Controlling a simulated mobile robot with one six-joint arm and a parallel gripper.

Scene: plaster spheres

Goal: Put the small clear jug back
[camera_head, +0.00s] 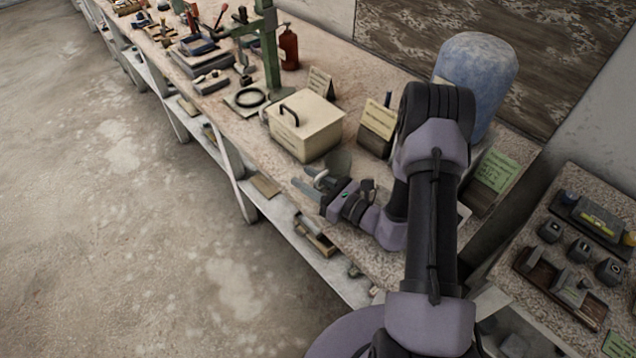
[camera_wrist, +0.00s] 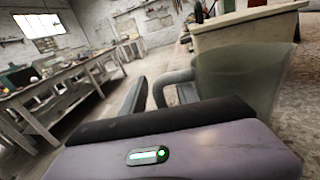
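The small clear jug (camera_wrist: 240,78) is a smoky, see-through vessel, close on the right in the wrist view. Its grey handle (camera_wrist: 168,80) curves out to the left, close to a dark finger of my gripper (camera_wrist: 163,95). In the head view the jug (camera_head: 340,161) stands on the long bench beside a cream box, faint and partly behind my gripper (camera_head: 312,182). The fingers look parted, around or beside the handle; I cannot tell if they touch it.
The cream lidded box (camera_head: 305,127) is right behind the jug. Label cards (camera_head: 378,119) and a blue drum (camera_head: 475,75) stand farther right. A green stand (camera_head: 269,50) and tools fill the bench's far end. The floor at left is clear.

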